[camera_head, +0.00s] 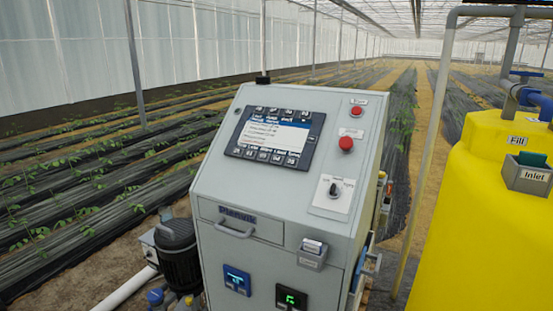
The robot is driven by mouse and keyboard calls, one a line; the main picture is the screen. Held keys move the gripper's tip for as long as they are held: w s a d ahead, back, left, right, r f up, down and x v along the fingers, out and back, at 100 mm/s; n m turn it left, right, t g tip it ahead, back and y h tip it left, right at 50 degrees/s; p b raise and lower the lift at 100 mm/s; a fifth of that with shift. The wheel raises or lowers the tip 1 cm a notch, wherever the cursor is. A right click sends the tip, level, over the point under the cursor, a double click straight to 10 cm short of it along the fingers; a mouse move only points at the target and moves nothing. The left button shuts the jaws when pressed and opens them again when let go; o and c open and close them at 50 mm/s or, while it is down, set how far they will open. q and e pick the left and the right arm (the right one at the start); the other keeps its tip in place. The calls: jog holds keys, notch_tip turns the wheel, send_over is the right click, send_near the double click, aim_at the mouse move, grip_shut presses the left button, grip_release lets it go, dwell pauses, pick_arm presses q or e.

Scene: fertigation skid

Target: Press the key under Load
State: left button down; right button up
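The control panel (275,139) is set in the sloped top face of a grey cabinet (222,180). Its lit screen (273,135) shows lines of text too small to read surely. A row of small dark keys (264,155) runs along the panel's bottom edge, with small labels just above them. One label right of the middle looks like Load, over a key (277,157), but I cannot read it for certain. More small keys line the panel's top edge. Neither of my grippers is in view, and nothing covers the panel.
A red button (346,143), a smaller red one (356,110) and a rotary switch (334,189) sit right of the panel. A drawer handle (235,229) and small holder (312,253) project from the front. A yellow tank (480,220) stands right; a dark pump (178,250) stands left.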

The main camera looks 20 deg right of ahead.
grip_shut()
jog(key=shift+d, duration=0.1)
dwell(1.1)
